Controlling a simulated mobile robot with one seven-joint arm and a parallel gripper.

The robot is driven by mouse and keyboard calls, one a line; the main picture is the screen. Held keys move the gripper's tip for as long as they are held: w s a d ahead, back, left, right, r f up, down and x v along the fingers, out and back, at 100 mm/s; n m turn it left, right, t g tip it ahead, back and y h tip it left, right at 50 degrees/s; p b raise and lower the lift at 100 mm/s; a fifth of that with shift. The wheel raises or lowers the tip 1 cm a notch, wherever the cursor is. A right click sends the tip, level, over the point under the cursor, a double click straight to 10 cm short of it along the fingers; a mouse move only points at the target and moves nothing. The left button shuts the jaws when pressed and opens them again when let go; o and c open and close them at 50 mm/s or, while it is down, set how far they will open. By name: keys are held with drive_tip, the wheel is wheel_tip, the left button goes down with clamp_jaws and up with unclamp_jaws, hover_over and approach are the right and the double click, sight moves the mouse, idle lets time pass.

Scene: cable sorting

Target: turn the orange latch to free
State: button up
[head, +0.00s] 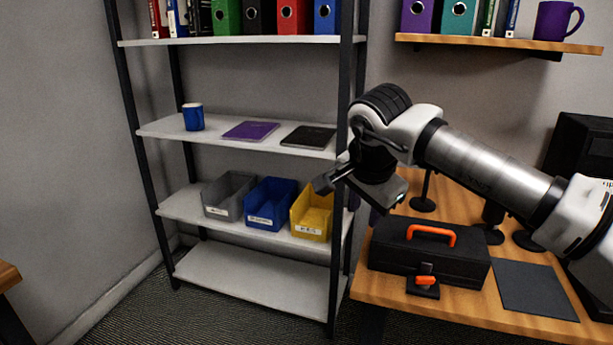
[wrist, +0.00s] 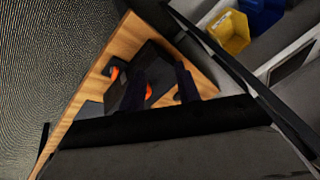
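The orange latch (head: 425,281) is a small lever on a black base at the front of the black toolbox (head: 428,252). In the head view the lever lies roughly sideways. In the wrist view the latch (wrist: 114,73) shows near the table's front edge, left of my fingers. The toolbox's orange handle (head: 431,233) is partly hidden by a finger in the wrist view. My gripper (head: 325,183) is up and left of the toolbox, in front of the shelf rack near the yellow bin, well apart from the latch. Its two dark fingers (wrist: 162,84) are apart with nothing held.
The wooden table (head: 388,287) carries the toolbox, a dark mat (head: 535,289) and black stands (head: 423,203) behind. The shelf rack's dark post (head: 341,225) stands left of the table. A yellow bin (head: 312,216) and blue bin (head: 270,203) sit on a shelf.

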drive_tip(key=a+r+n+t+y, duration=0.1)
drive_tip(key=a+r+y, duration=0.3)
drive_tip(key=a, duration=0.5)
drive_tip(key=shift+w+a+r+p, duration=0.4)
drive_tip(key=shift+w+r+p, duration=0.05)
drive_tip(key=shift+r, duration=0.1)
drive_tip(key=shift+t, duration=0.3)
